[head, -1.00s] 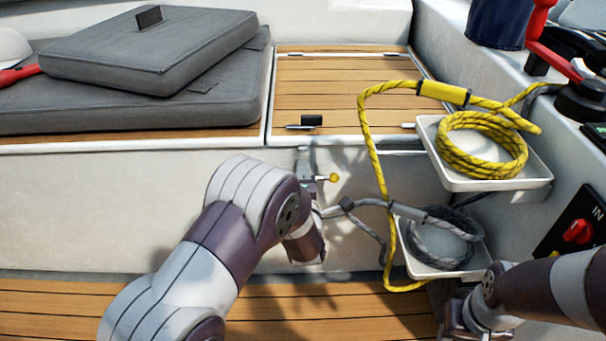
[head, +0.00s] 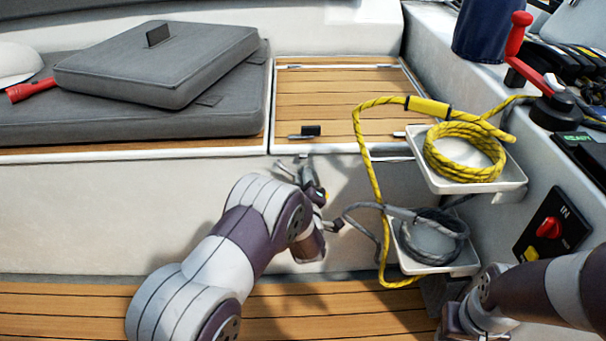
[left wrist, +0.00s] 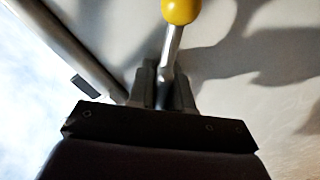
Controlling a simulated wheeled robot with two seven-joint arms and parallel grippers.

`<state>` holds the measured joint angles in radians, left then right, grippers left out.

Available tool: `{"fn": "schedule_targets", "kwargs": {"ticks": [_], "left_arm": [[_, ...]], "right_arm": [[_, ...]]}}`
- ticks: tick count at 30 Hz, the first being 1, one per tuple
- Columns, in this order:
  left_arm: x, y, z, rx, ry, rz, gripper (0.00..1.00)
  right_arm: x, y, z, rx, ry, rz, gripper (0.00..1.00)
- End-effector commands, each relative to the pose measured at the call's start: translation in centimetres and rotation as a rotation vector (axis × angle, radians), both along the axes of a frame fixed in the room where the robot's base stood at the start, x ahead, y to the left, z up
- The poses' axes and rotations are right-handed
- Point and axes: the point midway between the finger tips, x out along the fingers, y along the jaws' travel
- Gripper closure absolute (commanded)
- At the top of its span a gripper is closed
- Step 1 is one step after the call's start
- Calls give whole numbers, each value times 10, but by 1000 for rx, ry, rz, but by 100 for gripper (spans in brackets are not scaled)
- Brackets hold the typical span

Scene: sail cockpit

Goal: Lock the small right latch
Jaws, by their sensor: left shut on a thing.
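A small metal lever with a yellow ball knob (left wrist: 181,10) fills the top middle of the left wrist view. My left gripper (left wrist: 164,88) is shut on its metal stem, just below the knob. In the head view my left gripper (head: 306,178) is at the white locker front, below the lid's front edge, and largely hides the lever. A bit of yellow-orange shows beside it. The wooden locker lid (head: 345,95) lies flat. It has a small dark fitting (head: 311,130) near its front left corner. My right gripper (head: 460,322) is low at the right, its fingers not clear.
A yellow rope (head: 465,150) lies coiled in the upper white tray (head: 490,187), and a grey rope (head: 432,235) in the lower one. Loose rope hangs just right of my left gripper. Grey cushions (head: 160,65) lie left of the lid. A red switch (head: 549,228) is at right.

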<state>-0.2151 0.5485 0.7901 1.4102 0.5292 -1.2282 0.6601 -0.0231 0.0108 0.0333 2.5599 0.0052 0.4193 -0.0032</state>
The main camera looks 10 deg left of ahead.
Motion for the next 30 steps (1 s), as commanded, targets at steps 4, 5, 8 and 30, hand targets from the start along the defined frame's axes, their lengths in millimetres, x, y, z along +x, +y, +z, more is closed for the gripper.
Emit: {"fn": "schedule_targets", "kwargs": {"ticks": [4, 5, 8, 30], "left_arm": [[-1, 0, 3, 130, 42, -2, 100], [-1, 0, 3, 157, 50, -2, 100], [-1, 0, 2, 250, 76, -2, 100], [-1, -1, -1, 772, 227, -4, 100]], "right_arm": [[0, 0, 16, 0, 0, 0, 60], [0, 0, 18, 0, 0, 0, 60], [0, 0, 25, 0, 0, 0, 60], [0, 0, 62, 0, 0, 0, 60]]}}
